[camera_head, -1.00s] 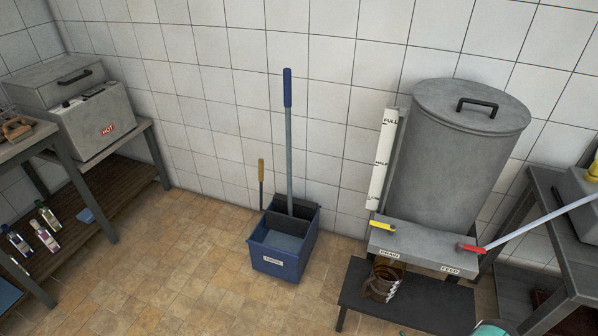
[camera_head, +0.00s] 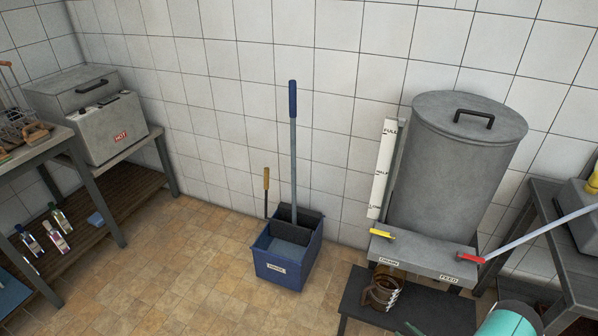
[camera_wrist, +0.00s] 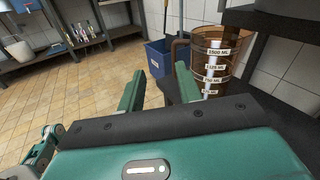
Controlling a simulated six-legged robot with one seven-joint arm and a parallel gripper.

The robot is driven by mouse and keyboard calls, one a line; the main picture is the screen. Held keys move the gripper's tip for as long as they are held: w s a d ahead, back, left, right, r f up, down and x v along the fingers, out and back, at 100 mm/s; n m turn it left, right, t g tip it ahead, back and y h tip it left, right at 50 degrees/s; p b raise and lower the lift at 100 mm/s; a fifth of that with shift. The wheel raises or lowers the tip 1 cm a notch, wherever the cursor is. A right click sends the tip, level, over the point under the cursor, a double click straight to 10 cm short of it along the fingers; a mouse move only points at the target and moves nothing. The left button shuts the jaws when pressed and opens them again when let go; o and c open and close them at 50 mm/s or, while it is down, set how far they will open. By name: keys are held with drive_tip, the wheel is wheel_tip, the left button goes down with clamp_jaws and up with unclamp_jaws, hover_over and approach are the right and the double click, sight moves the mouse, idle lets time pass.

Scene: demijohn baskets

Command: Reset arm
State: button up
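My gripper (camera_wrist: 158,84) shows in the wrist view as two green fingers standing apart with nothing held between them. It is open. A brown see-through measuring jug (camera_wrist: 226,48) with white volume labels stands just beyond the right finger, apart from the gripper as far as I can see. In the head view the jug (camera_head: 384,291) sits on a low black stand (camera_head: 423,308), below the yellow drain lever (camera_head: 382,233) of a grey tank (camera_head: 452,165). My teal arm shows at the bottom right of the head view; the gripper itself is not clear there.
A red-ended feed lever (camera_head: 471,257) sticks out to the right from the tank's base. A dark table (camera_head: 555,235) stands at the right. A blue mop bucket (camera_head: 285,262) stands by the wall. Shelves with bottles (camera_head: 57,218) and a grey HOT machine (camera_head: 108,128) are at left. The middle floor is clear.

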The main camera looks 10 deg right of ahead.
drive_tip(key=w+a+r+n+g+y, duration=0.2)
drive_tip(key=w+r+n+g, duration=0.25)
drive_tip(key=r, duration=0.45)
drive_tip(key=w+a+r+n+g+y, duration=0.3)
drive_tip(key=w+r+n, duration=0.2)
drive_tip(key=r, duration=0.5)
drive_tip(key=a+r+n+g+h, duration=0.1)
drive_tip(key=a+r+n+g, duration=0.2)
drive_tip(key=a+r, duration=0.35)
drive_tip(key=a+r+n+g+h, duration=0.1)
drive_tip(key=a+r+n+g, duration=0.25)
drive_tip(key=r, duration=0.65)
drive_tip(key=s+a+r+n+t+h, duration=0.2)
drive_tip(key=s+a+r+n+h, duration=0.3)
drive_tip(key=r, duration=0.6)
drive_tip(key=s+a+r+n+t+h, duration=0.1)
drive_tip(key=s+a+r+n+h, duration=0.4)
drive_tip(key=s+a+r+n, duration=0.3)
drive_tip(key=s+a+r, duration=0.2)
drive_tip(key=s+r, duration=0.1)
drive_tip(key=s, duration=0.1)
drive_tip(key=shift+n+t, duration=0.3)
drive_tip(key=shift+t, duration=0.1)
drive_tip(key=shift+d+r, duration=0.1)
drive_tip(key=shift+d, duration=0.1)
